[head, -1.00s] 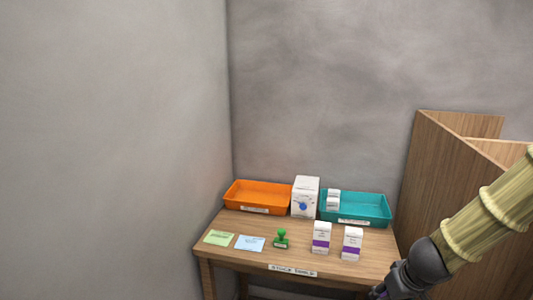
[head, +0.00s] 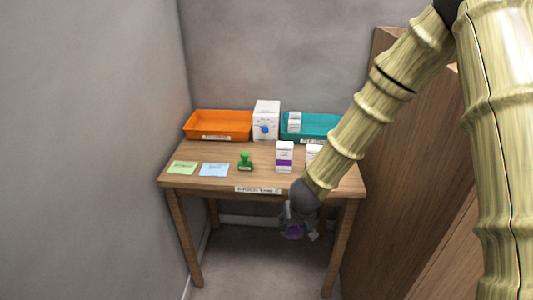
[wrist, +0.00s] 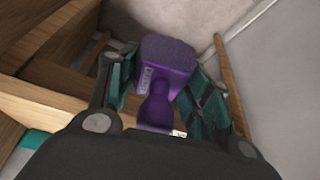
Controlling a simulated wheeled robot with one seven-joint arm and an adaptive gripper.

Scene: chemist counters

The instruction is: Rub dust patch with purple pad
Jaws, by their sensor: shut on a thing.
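The purple pad (wrist: 168,60) has a broad block and a narrower handle. My gripper (wrist: 160,98) is shut on its handle in the wrist view, with a teal-lined finger on each side. In the head view my gripper (head: 297,222) hangs in front of the table's front edge, and a bit of the purple pad (head: 293,232) shows at its end. I see no dust patch in either view.
The wooden table (head: 230,178) bears an orange tray (head: 218,134), a teal tray (head: 340,137), a white box (head: 266,107), a green stamp (head: 245,161), two cards and purple-banded boxes (head: 285,156). Wooden panels (head: 385,180) stand at right. The floor in front looks clear.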

